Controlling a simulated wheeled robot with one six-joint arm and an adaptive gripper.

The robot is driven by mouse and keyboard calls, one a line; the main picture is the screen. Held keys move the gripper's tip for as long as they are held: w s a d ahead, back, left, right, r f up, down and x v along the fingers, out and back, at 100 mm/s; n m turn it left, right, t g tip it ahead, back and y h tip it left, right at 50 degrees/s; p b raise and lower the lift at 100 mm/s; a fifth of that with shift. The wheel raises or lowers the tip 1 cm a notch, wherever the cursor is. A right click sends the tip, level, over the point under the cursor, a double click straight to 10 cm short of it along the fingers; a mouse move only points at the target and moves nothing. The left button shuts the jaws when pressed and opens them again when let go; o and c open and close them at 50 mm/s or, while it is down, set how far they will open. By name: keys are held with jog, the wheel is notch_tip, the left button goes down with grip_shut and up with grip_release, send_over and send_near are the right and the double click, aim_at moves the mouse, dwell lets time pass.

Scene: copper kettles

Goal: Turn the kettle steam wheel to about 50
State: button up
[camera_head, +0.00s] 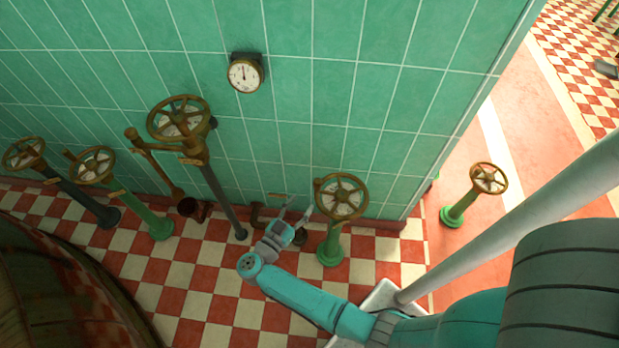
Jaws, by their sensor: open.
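Several brass handwheels on posts stand along the green tiled wall. Another wheel (341,196) sits on a short green post just right of my gripper. Two more, a left wheel (24,153) and a wheel on a green post (92,164), stand further left. I cannot tell which one is the kettle steam wheel; small plates on the posts are unreadable. My gripper (300,210) is open and empty, between the tall post and the right green post, apart from both wheels.
A large dark copper-brown rounded body (60,290) fills the lower left. Another wheel on a green post (488,178) stands right, past the wall's corner. Pipes (185,206) run low along the wall. The red-and-cream checkered floor (205,305) is clear in the middle.

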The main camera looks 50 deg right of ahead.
aim_at(315, 186)
jog(key=x, duration=1)
jog(key=shift+s+d, duration=0.1)
grip_shut()
